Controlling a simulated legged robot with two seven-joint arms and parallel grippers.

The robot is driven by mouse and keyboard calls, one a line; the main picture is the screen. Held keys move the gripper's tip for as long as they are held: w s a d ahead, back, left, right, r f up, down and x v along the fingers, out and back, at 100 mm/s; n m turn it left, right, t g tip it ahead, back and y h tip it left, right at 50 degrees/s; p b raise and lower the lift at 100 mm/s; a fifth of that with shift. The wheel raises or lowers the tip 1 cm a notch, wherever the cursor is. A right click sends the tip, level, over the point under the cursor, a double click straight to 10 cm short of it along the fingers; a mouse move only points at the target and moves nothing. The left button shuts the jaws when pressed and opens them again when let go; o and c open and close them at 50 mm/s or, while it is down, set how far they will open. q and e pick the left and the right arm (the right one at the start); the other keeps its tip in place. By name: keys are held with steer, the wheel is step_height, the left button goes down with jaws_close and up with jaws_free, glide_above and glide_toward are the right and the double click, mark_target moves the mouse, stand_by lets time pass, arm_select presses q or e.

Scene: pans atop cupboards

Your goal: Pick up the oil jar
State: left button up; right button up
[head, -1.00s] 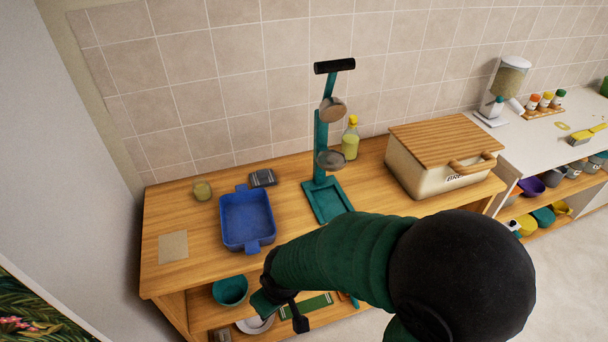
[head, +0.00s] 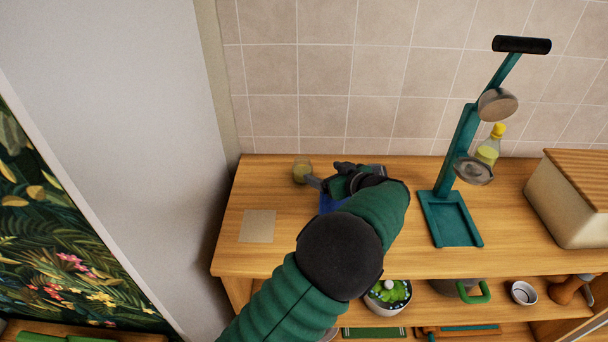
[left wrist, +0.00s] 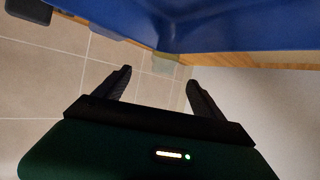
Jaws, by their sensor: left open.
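A small pale yellow-green jar (head: 301,171) stands on the wooden counter near the tiled wall. It also shows, small and blurred, in the left wrist view (left wrist: 164,63), beyond the gap between the fingers. My left gripper (head: 328,176) is just right of the jar, low over the counter; in the left wrist view (left wrist: 158,88) its fingers are open with nothing between them. A bottle of yellow liquid with a yellow cap (head: 489,147) stands farther right, behind the teal stand. I cannot tell for certain which one is called the oil jar. My right gripper is not in view.
A blue tray (left wrist: 240,28) lies close to my left gripper, mostly hidden by my arm in the head view. The teal stand (head: 451,220) and a bread box (head: 568,205) are to the right. A beige square (head: 258,226) lies front left. Shelves below hold pots.

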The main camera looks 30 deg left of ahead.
mark_target(308, 169)
arm_select(q)
steer(key=x, duration=0.5)
steer(key=shift+a+f, duration=0.15)
steer(key=x, duration=0.5)
steer(key=shift+s+a+f, duration=0.15)
steer(key=shift+s+a, duration=0.05)
steer(key=shift+a, duration=0.2)
steer(key=x, duration=0.3)
steer(key=shift+d+f, duration=0.1)
steer(key=shift+f, duration=0.1)
steer(key=shift+w+f, duration=0.25)
steer(key=shift+a, duration=0.25)
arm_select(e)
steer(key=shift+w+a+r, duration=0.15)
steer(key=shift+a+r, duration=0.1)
arm_select(q)
steer(key=shift+s+a, duration=0.1)
steer(key=shift+a, duration=0.1)
steer(key=shift+c, duration=0.7)
steer(key=shift+a+f, duration=0.1)
steer(key=shift+a, duration=0.05)
steer(key=c, duration=0.5)
steer(key=shift+d, duration=0.2)
steer(key=c, duration=1)
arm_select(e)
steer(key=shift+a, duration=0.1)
